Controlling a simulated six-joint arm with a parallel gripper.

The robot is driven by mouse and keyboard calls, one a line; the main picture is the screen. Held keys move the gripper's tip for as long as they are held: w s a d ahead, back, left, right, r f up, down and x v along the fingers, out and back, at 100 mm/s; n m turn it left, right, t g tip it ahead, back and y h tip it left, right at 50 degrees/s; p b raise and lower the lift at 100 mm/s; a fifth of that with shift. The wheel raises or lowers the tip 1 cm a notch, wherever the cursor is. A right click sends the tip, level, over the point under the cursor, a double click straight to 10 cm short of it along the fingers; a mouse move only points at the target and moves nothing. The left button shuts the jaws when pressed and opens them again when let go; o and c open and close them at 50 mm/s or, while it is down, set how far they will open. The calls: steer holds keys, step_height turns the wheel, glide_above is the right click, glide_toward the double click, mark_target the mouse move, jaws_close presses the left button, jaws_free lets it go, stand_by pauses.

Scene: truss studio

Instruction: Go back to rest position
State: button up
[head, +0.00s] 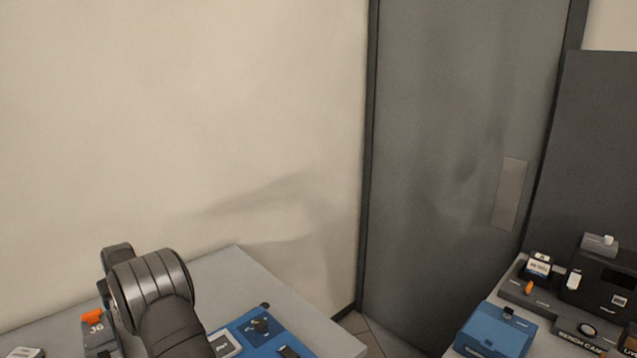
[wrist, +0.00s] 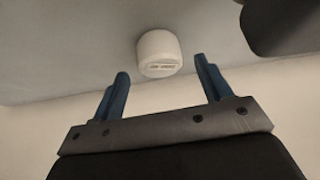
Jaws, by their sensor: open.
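My gripper (wrist: 162,82) shows in the wrist view with its two blue fingers wide apart and nothing between them. Behind them are the pale ceiling and wall, so the gripper points up and away from the tables. A white round fixture (wrist: 158,53) on the ceiling shows between and beyond the fingertips. In the head view only my grey arm links show at lower left, above the left table; the gripper itself cannot be made out there.
A grey table (head: 222,275) at lower left bears a blue panel (head: 262,328) and an orange-topped device (head: 95,325). At right, a blue box (head: 490,330) and a dark bench device (head: 600,285) stand on another surface. A grey door (head: 450,150) stands behind, with floor between.

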steer(key=v, duration=0.9)
steer(key=x, duration=1.2)
steer(key=shift+f, duration=0.35)
steer(key=r, duration=0.5)
steer(key=shift+w+d, duration=0.15)
steer(key=shift+d, duration=0.25)
steer(key=w+d+r, duration=0.3)
steer(key=d+r, duration=0.4)
steer(key=d, duration=0.4)
steer(key=s+a+f+n+g, duration=0.1)
steer(key=s+a+n, duration=0.1)
steer(key=s+a, duration=1.3)
steer(key=s+a+f+n+g+y, duration=0.1)
steer(key=s+a+n, duration=0.2)
steer(key=s+a, duration=1.2)
steer(key=shift+s+a+f+n+g, duration=0.15)
steer(key=shift+s+f+n+g, duration=0.15)
steer(key=shift+s, duration=0.25)
steer(key=shift+r, duration=0.1)
